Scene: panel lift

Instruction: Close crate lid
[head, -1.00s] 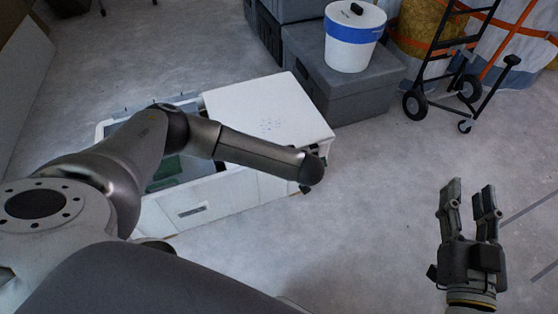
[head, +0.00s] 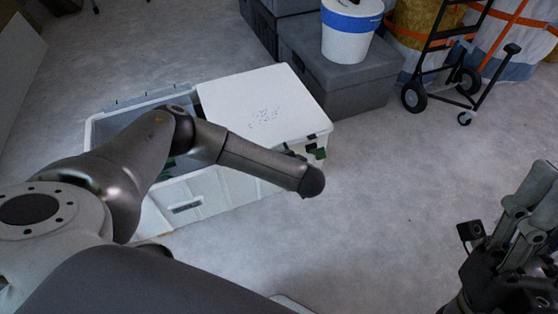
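The white crate (head: 222,192) stands on the floor left of centre. Its white lid panel (head: 262,105) lies over the right part, and the left part is open with a dark interior. Small dark and green parts show at the crate's right end, beside my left wrist. My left arm crosses in front of the crate, and its rounded end is near the crate's front right corner. The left gripper's fingers are hidden from view. My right gripper (head: 535,205) is at the lower right edge, partly cut off, empty, with its fingers apart, away from the crate.
Dark grey boxes (head: 340,88) stand behind the crate, with a white and blue bucket (head: 350,35) on one. A black hand truck (head: 440,75) and strapped, wrapped loads are at the upper right. The floor right of the crate is clear.

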